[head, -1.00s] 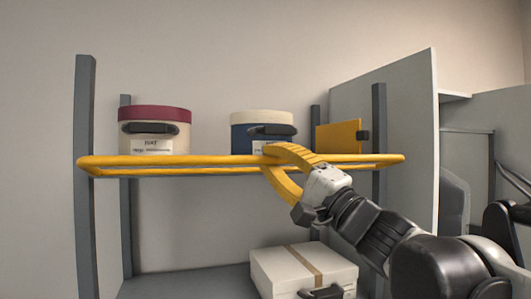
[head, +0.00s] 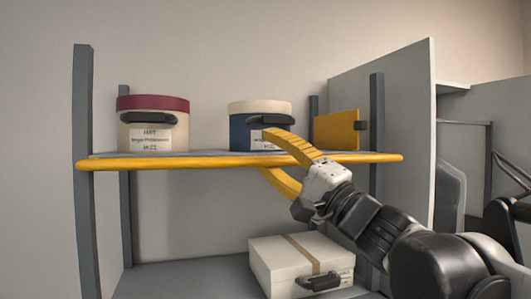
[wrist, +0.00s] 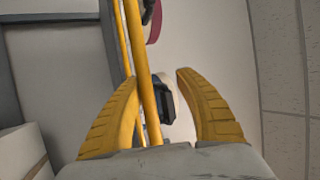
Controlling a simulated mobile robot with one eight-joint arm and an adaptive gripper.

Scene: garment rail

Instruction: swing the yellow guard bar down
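The yellow guard bar (head: 130,163) runs across the front of the upper shelf, about level with it, in the head view. In the wrist view the guard bar (wrist: 146,75) shows as two yellow rails, with the thicker one passing between my fingers, closer to the left finger. My gripper (head: 267,152) is at the bar, right of its middle, one finger above and one below. In the wrist view my gripper (wrist: 157,77) has its fingers wide apart. I cannot tell whether the left finger touches the bar.
A hat box with a dark red lid (head: 152,103) and a blue box with a cream lid (head: 247,106) stand on the upper shelf. A yellow panel (head: 335,130) is at its right end. A white case (head: 285,257) lies on the lower shelf. Grey posts (head: 85,220) flank the rack.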

